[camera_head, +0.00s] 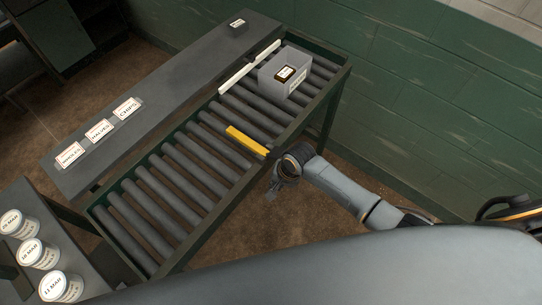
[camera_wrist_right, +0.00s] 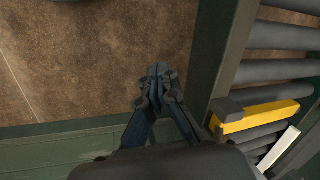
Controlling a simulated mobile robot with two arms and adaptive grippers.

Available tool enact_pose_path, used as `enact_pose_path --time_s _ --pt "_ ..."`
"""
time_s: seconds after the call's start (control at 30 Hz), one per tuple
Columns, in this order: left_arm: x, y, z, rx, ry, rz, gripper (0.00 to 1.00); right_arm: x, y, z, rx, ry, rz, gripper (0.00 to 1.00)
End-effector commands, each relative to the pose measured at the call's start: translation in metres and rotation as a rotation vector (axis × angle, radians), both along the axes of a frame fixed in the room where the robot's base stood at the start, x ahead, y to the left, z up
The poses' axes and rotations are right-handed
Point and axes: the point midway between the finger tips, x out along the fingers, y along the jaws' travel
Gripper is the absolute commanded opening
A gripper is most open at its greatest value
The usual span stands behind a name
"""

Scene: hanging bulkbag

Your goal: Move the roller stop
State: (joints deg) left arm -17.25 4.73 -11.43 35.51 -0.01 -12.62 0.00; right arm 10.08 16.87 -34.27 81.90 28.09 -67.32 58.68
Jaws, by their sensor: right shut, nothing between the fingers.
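The roller stop, a yellow bar (camera_head: 247,141) with a dark end, lies across the roller conveyor near its right side rail. It also shows in the right wrist view (camera_wrist_right: 260,116), at the right. My right gripper (camera_head: 272,192) is just outside the conveyor's right rail, beside the stop's dark end and apart from it. In the right wrist view its fingers (camera_wrist_right: 157,71) are together with nothing between them, over the brown floor. My left gripper is not in view.
A grey bin (camera_head: 268,75) with a labelled dark item sits on the rollers beyond the stop, next to a white bar (camera_head: 249,67). The dark bench (camera_head: 160,75) carries several label cards. White tubs (camera_head: 38,254) stand at lower left. A green wall (camera_head: 430,100) stands at the right.

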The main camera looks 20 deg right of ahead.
Motion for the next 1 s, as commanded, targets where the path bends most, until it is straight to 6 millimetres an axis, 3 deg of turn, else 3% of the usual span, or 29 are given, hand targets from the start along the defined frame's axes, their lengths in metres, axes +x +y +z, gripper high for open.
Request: enact_pose_path --time_s 0.03,0.27,0.6,1.0 --pt "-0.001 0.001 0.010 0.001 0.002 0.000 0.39 0.019 0.001 0.031 0.005 0.012 -0.047 0.00" --pt "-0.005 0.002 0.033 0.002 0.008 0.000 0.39 0.044 0.005 0.126 -0.010 0.167 -0.303 0.00" --pt "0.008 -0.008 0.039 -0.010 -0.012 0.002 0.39 0.076 -0.033 0.170 -0.089 0.282 -0.676 0.00" --pt "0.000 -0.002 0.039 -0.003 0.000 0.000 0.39 0.078 -0.036 0.174 -0.094 0.292 -0.716 0.00"
